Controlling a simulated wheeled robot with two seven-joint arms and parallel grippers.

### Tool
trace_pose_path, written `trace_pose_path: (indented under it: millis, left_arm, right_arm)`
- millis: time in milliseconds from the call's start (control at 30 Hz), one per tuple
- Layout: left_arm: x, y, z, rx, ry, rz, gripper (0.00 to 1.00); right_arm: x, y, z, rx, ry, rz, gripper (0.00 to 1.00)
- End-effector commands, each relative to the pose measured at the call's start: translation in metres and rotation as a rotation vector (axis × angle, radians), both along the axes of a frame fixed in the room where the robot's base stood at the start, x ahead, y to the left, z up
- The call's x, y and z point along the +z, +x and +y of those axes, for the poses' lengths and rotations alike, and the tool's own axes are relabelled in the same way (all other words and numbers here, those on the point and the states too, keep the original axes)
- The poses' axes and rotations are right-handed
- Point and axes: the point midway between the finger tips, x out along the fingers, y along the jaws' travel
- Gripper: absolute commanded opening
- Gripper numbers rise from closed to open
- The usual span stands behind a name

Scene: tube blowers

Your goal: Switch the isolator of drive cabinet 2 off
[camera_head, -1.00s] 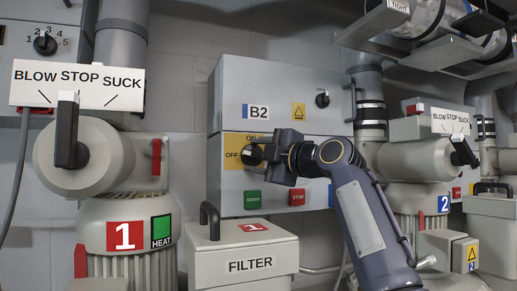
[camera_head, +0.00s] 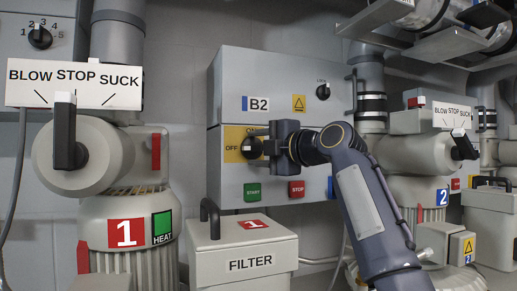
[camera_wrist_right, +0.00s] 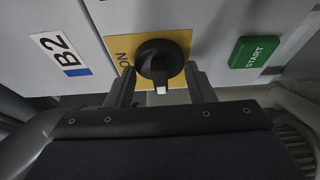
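The grey drive cabinet marked B2 (camera_head: 300,78) stands in the middle of the head view. Its isolator is a black rotary knob (camera_head: 250,148) on a yellow plate with OFF at its left and ON above. In the right wrist view the isolator knob (camera_wrist_right: 160,62) has a white-tipped end pointing down, which appears to be the OFF side. My right gripper (camera_head: 268,148) is at the knob from the right. In the wrist view the gripper (camera_wrist_right: 161,88) is open, one finger on each side of the knob, with gaps showing. My left gripper is not in view.
A green START button (camera_head: 252,191) and red STOP button (camera_head: 296,188) sit below the isolator. A filter box (camera_head: 243,250) stands in front, below the cabinet. Blower 1 (camera_head: 120,165) is at left, blower 2 (camera_head: 410,155) at right, behind my right arm.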

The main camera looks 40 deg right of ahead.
Motion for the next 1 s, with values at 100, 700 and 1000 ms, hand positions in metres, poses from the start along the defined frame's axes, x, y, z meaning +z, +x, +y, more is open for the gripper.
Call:
trace_pose_path:
  millis: [100,700,1000]
  left_arm:
    - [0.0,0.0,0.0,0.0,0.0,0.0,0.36]
    - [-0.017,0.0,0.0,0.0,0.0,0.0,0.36]
    - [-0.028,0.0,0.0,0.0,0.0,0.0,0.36]
  right_arm:
    - [-0.001,0.0,0.0,-0.001,-0.002,0.002,0.63]
    - [-0.002,-0.035,-0.004,-0.004,-0.002,-0.003,0.71]
    - [-0.001,-0.074,-0.007,-0.002,-0.001,0.001,0.71]
